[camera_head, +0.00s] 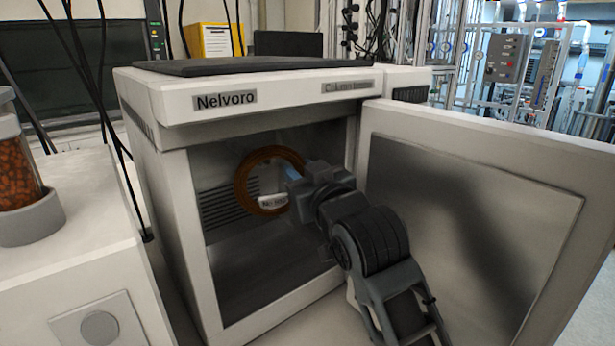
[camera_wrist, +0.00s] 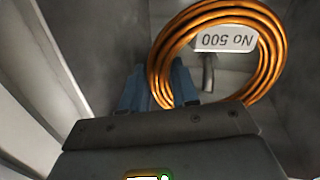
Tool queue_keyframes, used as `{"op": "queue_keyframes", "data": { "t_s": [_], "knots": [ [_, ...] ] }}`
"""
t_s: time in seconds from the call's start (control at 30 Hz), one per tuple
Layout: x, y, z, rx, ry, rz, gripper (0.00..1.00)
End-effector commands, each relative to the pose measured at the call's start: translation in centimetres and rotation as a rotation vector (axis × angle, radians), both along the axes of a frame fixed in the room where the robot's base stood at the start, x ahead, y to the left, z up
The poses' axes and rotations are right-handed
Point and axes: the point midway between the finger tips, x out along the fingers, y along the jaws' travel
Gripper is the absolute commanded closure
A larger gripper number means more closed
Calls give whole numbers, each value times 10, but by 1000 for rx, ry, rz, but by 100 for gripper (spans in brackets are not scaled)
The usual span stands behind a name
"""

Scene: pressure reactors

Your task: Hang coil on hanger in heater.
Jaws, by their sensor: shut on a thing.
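The coil is an orange-brown ring (camera_head: 241,185) with a white tag, seen in the head view inside the heater's opening. In the wrist view the coil (camera_wrist: 276,55) is large, and its tag reads "No 500" upside down. My gripper (camera_head: 293,178) reaches into the heater and is shut on the coil's rim. Its blue fingers (camera_wrist: 158,88) show on both sides of the rim. The heater (camera_head: 172,195) is a white box labelled "Nelvoro". A grey peg-like part, perhaps the hanger (camera_wrist: 208,75), shows through the ring below the tag. I cannot tell whether the coil touches it.
The heater door (camera_head: 590,190) stands open on the right, close to my arm. A vent grille (camera_head: 222,208) is on the inner wall. A white unit with a jar of orange-brown pellets (camera_head: 18,165) stands at the left. The heater floor looks clear.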

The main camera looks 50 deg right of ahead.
Motion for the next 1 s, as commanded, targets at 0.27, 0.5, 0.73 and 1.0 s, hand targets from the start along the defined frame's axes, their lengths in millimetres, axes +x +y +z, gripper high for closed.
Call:
{"op": "queue_keyframes", "data": {
  "t_s": [0.27, 0.5, 0.73, 1.0],
  "knots": [
    [15, -4, -1, -1, -1, 0, 100],
    [27, -8, -1, -1, -2, -1, 100],
    [39, -11, -2, -1, -2, -1, 100],
    [50, -15, -7, -1, -1, -1, 100]
  ]
}}
